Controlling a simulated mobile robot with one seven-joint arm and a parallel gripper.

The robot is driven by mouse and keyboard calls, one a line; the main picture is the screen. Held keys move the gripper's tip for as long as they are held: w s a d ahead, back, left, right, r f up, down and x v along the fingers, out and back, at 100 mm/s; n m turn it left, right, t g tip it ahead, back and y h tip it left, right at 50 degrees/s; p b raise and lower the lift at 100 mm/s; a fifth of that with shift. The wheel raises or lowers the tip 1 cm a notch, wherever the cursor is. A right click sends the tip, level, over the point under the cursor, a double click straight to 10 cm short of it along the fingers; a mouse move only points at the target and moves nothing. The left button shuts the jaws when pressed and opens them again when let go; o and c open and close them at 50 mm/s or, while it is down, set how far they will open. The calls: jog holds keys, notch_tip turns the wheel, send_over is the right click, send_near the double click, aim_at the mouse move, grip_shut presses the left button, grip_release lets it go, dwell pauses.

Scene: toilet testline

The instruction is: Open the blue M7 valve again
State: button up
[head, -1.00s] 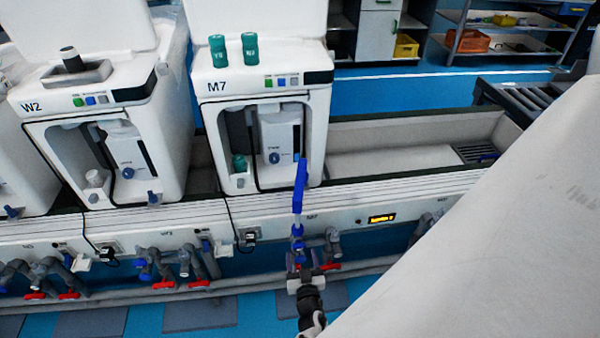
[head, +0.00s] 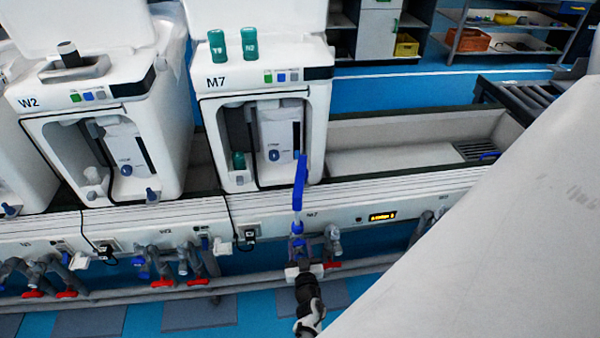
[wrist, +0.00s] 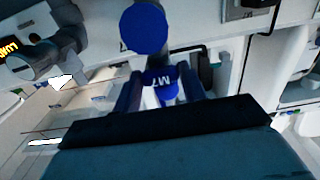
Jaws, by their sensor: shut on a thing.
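The blue M7 valve (wrist: 160,84) bears a white "M7" mark and sits between the two fingers of my gripper (wrist: 163,92) in the wrist view. My gripper is shut on it. In the head view my gripper (head: 302,268) is low at the front of the bench, below the M7 machine (head: 265,110), and largely covers the valve's blue part (head: 297,247). A long blue upright piece (head: 300,182) rises above it. A round blue end (wrist: 144,28) stands just beyond the fingers in the wrist view.
More piping (head: 180,262) runs left under the W2 machine (head: 110,130). The bench front with an orange display (head: 383,217) is just above. Blue floor lies below.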

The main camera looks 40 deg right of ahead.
jog(key=shift+n, duration=0.3)
jog(key=n+b, duration=0.1)
jog(key=n, duration=0.3)
jog(key=shift+f, duration=0.1)
jog(key=shift+n+b, duration=0.65)
jog(key=shift+n, duration=1.35)
jog(key=o, duration=1)
jog(key=shift+s+a, duration=0.1)
